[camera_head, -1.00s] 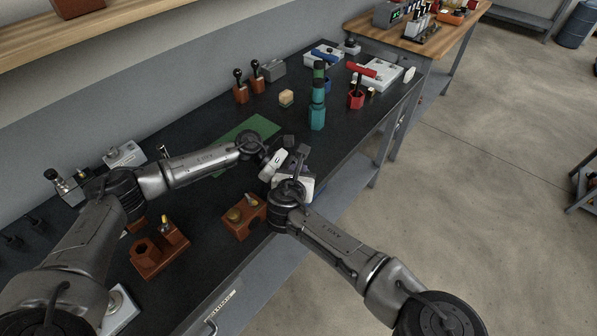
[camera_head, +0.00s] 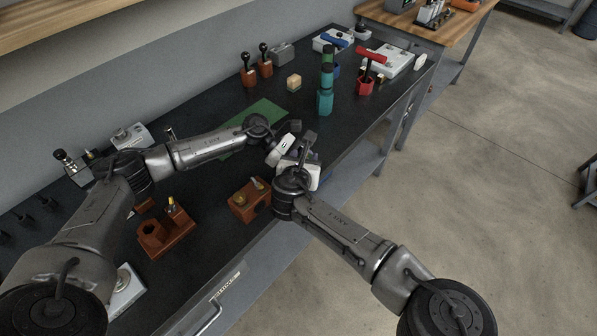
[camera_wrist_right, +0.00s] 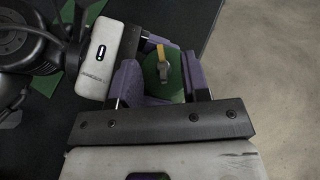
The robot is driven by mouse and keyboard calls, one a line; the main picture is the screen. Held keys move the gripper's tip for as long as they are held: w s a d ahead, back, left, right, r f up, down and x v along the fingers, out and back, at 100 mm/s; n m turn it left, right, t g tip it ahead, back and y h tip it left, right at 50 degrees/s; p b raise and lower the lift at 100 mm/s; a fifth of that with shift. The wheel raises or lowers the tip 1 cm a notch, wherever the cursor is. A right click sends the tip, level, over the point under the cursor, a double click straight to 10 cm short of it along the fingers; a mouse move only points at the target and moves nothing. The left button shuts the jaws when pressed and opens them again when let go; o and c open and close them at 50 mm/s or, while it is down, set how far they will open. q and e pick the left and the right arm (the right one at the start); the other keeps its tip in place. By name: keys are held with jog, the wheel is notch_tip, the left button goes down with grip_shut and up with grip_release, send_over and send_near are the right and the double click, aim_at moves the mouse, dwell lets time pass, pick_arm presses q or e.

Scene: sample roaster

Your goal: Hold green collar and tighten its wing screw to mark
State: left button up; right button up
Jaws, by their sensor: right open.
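In the right wrist view the green collar (camera_wrist_right: 165,77) sits between the purple fingers of my right gripper (camera_wrist_right: 160,82). Its wing screw (camera_wrist_right: 164,67), with a yellow part and a grey part, faces this camera. The right fingers are apart, one on each side of the collar; contact cannot be told. My left gripper (camera_wrist_right: 105,58) comes in from the left, close beside the collar; its fingertips are mostly hidden. In the head view my left gripper (camera_head: 283,150) and my right gripper (camera_head: 306,150) meet above the table, and the collar is hidden. The mark cannot be made out.
The dark table (camera_head: 215,110) carries a green mat (camera_head: 262,112), brown blocks (camera_head: 165,235) and (camera_head: 243,203) near the front, and a teal stacked tower (camera_head: 326,92). A red-handled tool (camera_head: 366,75) stands behind. The table's right edge is close to my right gripper.

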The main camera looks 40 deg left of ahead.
jog(key=v, duration=1.1)
jog(key=shift+d, duration=0.15)
